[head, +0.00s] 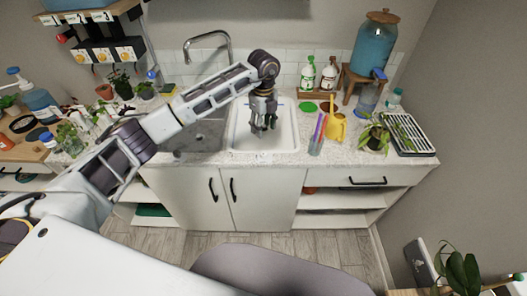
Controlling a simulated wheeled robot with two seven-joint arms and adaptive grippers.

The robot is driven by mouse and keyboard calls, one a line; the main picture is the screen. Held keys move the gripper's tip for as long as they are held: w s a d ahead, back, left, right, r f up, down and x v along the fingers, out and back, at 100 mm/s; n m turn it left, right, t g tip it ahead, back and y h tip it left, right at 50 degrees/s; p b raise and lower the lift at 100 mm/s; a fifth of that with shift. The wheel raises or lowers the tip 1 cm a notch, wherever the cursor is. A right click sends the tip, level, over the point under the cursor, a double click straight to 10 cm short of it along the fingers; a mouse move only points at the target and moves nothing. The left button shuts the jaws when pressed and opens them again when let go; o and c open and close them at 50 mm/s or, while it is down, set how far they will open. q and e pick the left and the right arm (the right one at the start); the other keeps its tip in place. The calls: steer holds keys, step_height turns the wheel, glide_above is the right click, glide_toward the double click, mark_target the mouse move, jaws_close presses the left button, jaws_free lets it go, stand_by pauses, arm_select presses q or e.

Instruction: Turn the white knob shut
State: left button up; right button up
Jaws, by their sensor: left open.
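No white knob can be made out for certain in the head view. A wall-mounted unit (112,41) at the upper left carries several small white panels with orange round parts, too small to read. My left arm reaches from the left across the counter. My left gripper (262,128) points down over the white sink basin (284,140), open and empty, far to the right of the wall unit. My right gripper is not in view.
A curved faucet (208,41) stands behind the sink. Right of the basin are a yellow watering can (336,129), two bottles (308,74) and a blue dispenser (374,46) on a stand. Potted plants and bottles crowd the left counter.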

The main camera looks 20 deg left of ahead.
mark_target(263, 153)
arm_select(q)
steer(key=shift+f, duration=0.1)
stand_by(0.4)
steer(key=shift+f+p, duration=1.25)
steer(key=shift+f, duration=5.55)
steer(key=shift+c, duration=0.3)
steer(key=c, duration=1)
